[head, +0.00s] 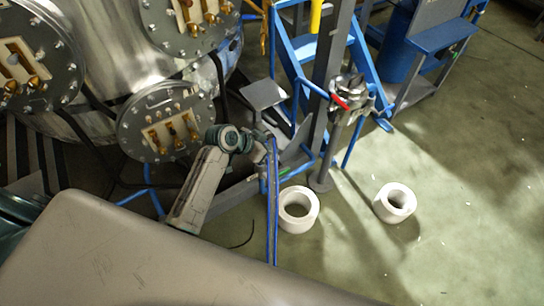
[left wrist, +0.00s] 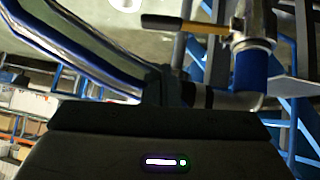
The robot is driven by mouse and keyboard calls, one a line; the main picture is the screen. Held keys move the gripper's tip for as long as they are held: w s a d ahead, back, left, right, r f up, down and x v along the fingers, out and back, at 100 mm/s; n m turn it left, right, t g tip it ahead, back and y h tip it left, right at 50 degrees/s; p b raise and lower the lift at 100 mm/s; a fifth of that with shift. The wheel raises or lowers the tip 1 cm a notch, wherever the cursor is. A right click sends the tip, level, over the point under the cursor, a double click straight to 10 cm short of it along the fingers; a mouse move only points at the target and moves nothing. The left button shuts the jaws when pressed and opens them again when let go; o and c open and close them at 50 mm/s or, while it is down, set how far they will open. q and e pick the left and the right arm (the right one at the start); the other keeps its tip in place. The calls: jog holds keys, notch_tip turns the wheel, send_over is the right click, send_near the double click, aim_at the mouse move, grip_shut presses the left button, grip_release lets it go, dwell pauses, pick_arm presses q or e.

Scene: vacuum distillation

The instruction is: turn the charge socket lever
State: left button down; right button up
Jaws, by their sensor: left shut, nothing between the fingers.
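A yellow lever handle (left wrist: 185,24) shows at the top of the left wrist view. It joins a metallic pipe fitting (left wrist: 252,20) with a blue band below it. In the head view, a red-handled lever (head: 340,101) sits on a metal valve fitting (head: 348,88) on a stand; I cannot tell which lever is the charge socket's. My left gripper (head: 267,143) is left of and below the red lever, apart from it. It is shut and empty; its dark fingers (left wrist: 165,87) show below the yellow handle, with no clear contact. My right gripper is out of view.
A steel vessel with round flanged ports (head: 166,120) stands at left. Blue frames (head: 295,62) and a grey post (head: 327,70) stand near my left gripper. Two white rings (head: 298,209) (head: 395,203) lie on the floor. The floor at right is mostly clear.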

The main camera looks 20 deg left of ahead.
aim_at(271, 158)
pick_arm(q)
jog(key=f, duration=0.4)
jog(key=shift+s+d, duration=0.1)
jog(key=shift+d, duration=0.15)
jog(key=shift+f, duration=0.1)
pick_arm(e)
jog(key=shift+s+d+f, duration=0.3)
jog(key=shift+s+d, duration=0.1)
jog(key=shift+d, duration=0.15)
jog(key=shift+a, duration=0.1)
